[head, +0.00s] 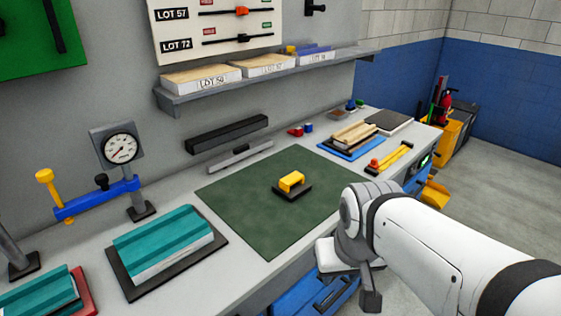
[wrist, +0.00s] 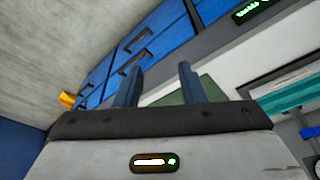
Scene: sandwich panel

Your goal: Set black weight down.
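A black weight (head: 293,193) with a yellow handle (head: 291,180) on top appears to sit flat on the green mat (head: 240,205), near the mat's middle in the head view. In the wrist view, my gripper (wrist: 158,76) has its two dark fingers apart with nothing between them, so it is open. A bit of the green mat (wrist: 195,90) shows past the fingers there. In the head view my arm reaches in from the right beside the bench front, clear of the weight, and its fingers are hard to make out.
A teal panel (head: 165,240) on a dark plate lies left of the mat. A black bar (head: 227,133) and a grey bar (head: 240,154) lie behind it. A gauge (head: 120,148) stands at the left. Blue drawers (head: 310,292) are below the bench. Bare mat surrounds the weight.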

